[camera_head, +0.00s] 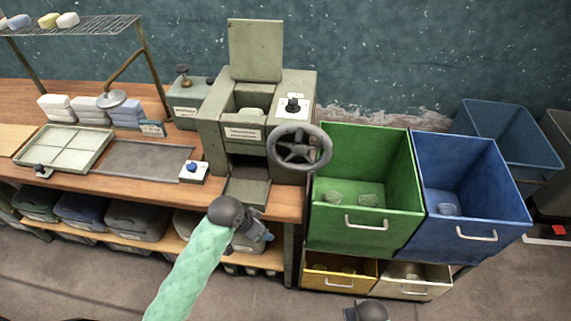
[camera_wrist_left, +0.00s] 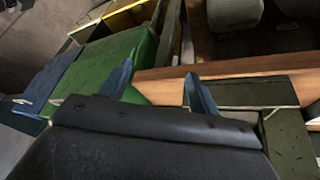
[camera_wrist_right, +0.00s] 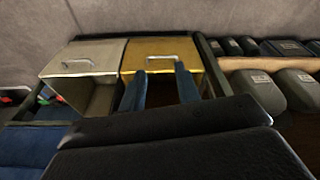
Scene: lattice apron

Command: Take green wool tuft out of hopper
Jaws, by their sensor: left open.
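The hopper (camera_head: 232,97) is the open-topped bay of a grey-green machine, with its lid (camera_head: 255,50) standing up behind it. A small pale grey-green shape (camera_head: 250,113) shows inside; I cannot tell whether it is the green wool tuft. My left gripper (camera_wrist_left: 159,70) is open, with nothing between its two blue fingers. In the head view, its arm in a mint sleeve reaches to just below the machine's front chute (camera_head: 246,190). My right gripper (camera_wrist_right: 160,70) is open and empty, in front of the lower bins; only a dark part of that arm shows at the head view's bottom edge.
A handwheel (camera_head: 299,147) sticks out at the machine's front right. Right of it stand a green bin (camera_head: 364,222) and a blue bin (camera_head: 478,237), above a yellow bin (camera_head: 340,284) and a cream bin (camera_head: 411,291). A sectioned tray (camera_head: 63,148) lies on the wooden bench at left.

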